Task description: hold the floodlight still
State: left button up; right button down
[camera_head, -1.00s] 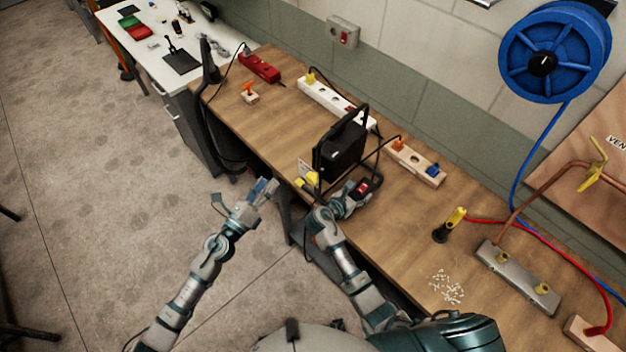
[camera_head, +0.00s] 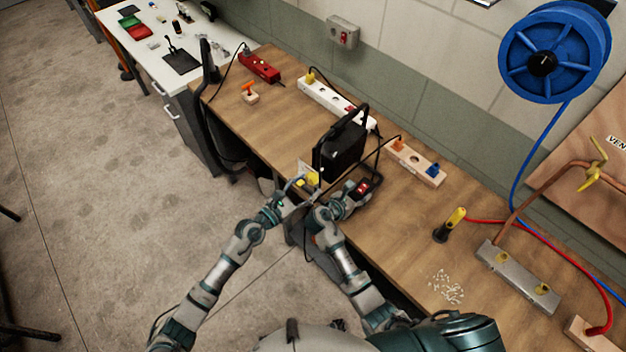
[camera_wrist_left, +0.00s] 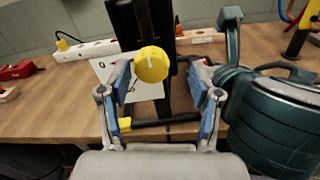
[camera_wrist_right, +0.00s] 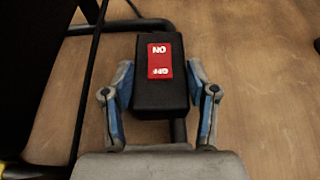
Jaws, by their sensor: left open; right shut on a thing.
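The floodlight (camera_head: 342,152) is a black box in a black tubular frame, standing near the workbench's front edge. A yellow knob (camera_wrist_left: 152,64) is on its near side, with a white card (camera_wrist_left: 148,90) behind it. My left gripper (camera_head: 294,190) is open in front of the knob; in the left wrist view its fingers (camera_wrist_left: 163,88) are spread to either side, just below the knob. My right gripper (camera_head: 352,196) is shut on a black switch box (camera_wrist_right: 160,98) with a red ON/OFF rocker (camera_wrist_right: 160,60), right of the floodlight. The floodlight's lamp face is hidden.
Power strips (camera_head: 330,97) and a wooden socket block (camera_head: 416,164) lie behind the floodlight, with a cable crossing beside it. A yellow-black tool (camera_head: 450,225) and scattered white bits (camera_head: 447,287) are at right. The bench (camera_head: 395,225) between is clear.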

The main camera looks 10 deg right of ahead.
pick_arm(q)
jog(key=shift+x, duration=1.45)
pick_arm(e)
jog(key=shift+f, duration=0.15)
